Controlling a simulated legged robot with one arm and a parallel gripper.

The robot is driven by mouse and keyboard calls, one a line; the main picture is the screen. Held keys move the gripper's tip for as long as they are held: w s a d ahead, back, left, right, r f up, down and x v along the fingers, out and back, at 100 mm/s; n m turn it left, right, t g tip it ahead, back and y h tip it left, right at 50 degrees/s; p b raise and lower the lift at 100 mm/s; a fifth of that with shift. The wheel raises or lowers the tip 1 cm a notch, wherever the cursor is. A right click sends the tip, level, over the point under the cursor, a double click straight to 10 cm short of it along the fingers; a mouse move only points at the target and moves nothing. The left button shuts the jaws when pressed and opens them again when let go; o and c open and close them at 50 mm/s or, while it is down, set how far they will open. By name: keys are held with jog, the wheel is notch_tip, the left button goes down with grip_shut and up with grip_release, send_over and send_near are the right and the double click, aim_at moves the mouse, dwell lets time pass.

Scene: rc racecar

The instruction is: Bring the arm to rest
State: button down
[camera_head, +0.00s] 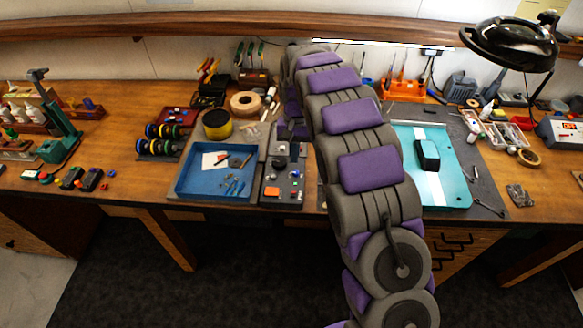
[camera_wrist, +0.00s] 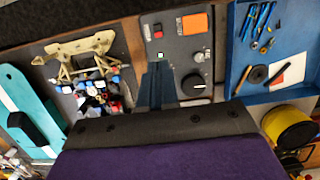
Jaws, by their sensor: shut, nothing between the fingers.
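My grey and purple arm (camera_head: 352,130) stretches from the bottom right of the head view up over the bench, then bends down at its far end. My gripper (camera_head: 294,152) points down over the grey control panel (camera_head: 284,192), partly hidden by the arm. In the wrist view, the dark blue-grey fingers (camera_wrist: 157,84) are together with nothing between them. They are over the control panel (camera_wrist: 180,52), near its black knob (camera_wrist: 193,85). I cannot tell whether they touch the panel.
A blue tray (camera_head: 182,190) with small tools lies left of the panel. A teal tray (camera_head: 452,190) with a black block (camera_head: 428,155) lies right of the arm. A tan chassis (camera_wrist: 85,52) and small coloured parts show in the wrist view. A black lamp (camera_head: 510,45) overhangs the right side.

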notch_tip(320, 180, up, 2)
jog(key=shift+w+a, duration=0.1)
jog(key=shift+w, duration=0.05)
jog(key=s+d+r, duration=0.5)
jog(key=s, duration=0.3)
jog(key=s+d+r, duration=0.5)
jog(key=s+d, duration=0.1)
jog(key=s, duration=0.2)
jog(key=s+d+f+b, duration=0.1)
jog(key=s+d, duration=0.1)
jog(key=s, duration=1.1)
jog(key=s+d+f, duration=0.1)
jog(key=s+d, duration=0.1)
jog(key=s, duration=1.1)
jog(key=shift+s+d+f+b, duration=0.25)
jog(key=shift+f+b, duration=0.15)
